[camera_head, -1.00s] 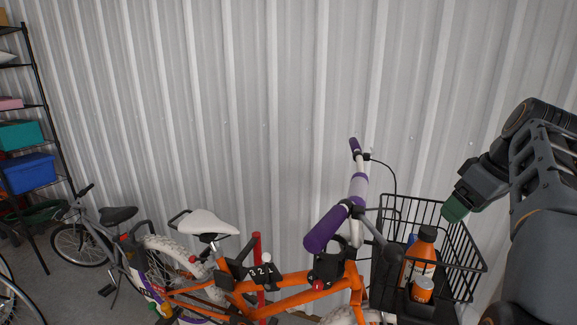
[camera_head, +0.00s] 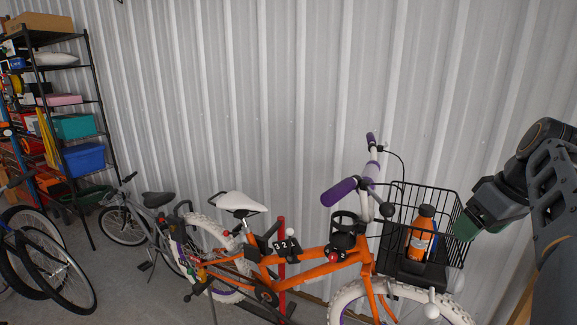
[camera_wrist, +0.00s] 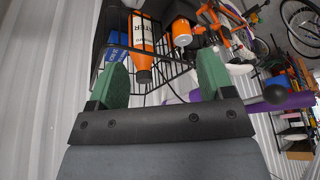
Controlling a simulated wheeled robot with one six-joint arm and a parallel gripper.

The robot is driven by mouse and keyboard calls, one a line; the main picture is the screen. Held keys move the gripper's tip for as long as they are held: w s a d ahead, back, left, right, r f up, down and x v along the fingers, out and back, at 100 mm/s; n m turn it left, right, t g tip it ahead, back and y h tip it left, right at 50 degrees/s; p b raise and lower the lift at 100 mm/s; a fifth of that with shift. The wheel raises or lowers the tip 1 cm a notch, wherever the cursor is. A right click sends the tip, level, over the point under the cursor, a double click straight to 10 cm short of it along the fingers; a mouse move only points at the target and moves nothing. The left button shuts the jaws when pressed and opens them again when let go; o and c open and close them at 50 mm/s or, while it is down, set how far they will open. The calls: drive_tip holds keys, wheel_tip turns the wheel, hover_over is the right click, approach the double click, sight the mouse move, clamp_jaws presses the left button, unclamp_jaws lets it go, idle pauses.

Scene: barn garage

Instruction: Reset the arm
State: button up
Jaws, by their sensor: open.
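My gripper (camera_head: 468,226) is at the right of the head view, at the right side of the black wire basket (camera_head: 452,195) of an orange bicycle (camera_head: 318,268). In the wrist view my gripper (camera_wrist: 163,82) shows two green fingers spread apart, with nothing held between them. An orange bottle (camera_head: 420,235) with a dark cap stands in the basket. In the wrist view the orange bottle (camera_wrist: 142,35) appears beyond the fingers, apart from them, with a smaller orange container (camera_wrist: 181,32) and a blue item (camera_wrist: 117,46) near it.
The bicycle's purple handlebar grip (camera_head: 340,191) and white seat (camera_head: 238,201) are left of the basket. A grey bicycle (camera_head: 160,225) and a loaded black shelf (camera_head: 92,100) stand further left. A corrugated wall (camera_head: 250,90) runs behind everything. Open floor (camera_head: 130,285) shows lower left.

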drive_tip(key=s+a+f+m, duration=0.1)
drive_tip(key=s+a+f, duration=0.3)
drive_tip(key=a+f, duration=0.5)
drive_tip(key=s+a+f+m+h, duration=0.1)
drive_tip(key=s+a+f+m, duration=0.1)
drive_tip(key=a+f, duration=0.7)
wheel_tip(320, 180, down, 2)
drive_tip(key=shift+s+a+f+h, duration=0.15)
drive_tip(key=shift+s+f+h, duration=0.15)
drive_tip(key=shift+s, duration=0.6)
